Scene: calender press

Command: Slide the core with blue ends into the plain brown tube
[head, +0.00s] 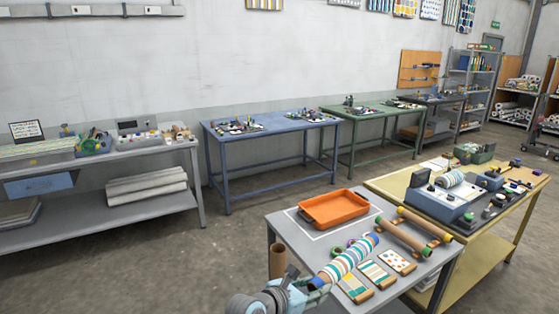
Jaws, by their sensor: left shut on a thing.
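My left gripper (312,287) is shut on the near end of a striped core with blue ends (347,260). The core lies slanted over the grey table, its far blue end pointing up and right. Whether it touches the table I cannot tell. The held core is apart from both. A short brown tube (277,261) stands upright at the table's left edge. My right gripper is not in view.
An orange tray (333,222) stands at the back of the grey table (283,222). Several patterned sample cards (375,273) lie in front of the core. Small green and purple ends show behind it. A yellow bench (385,184) with a press machine (437,204) adjoins on the right.

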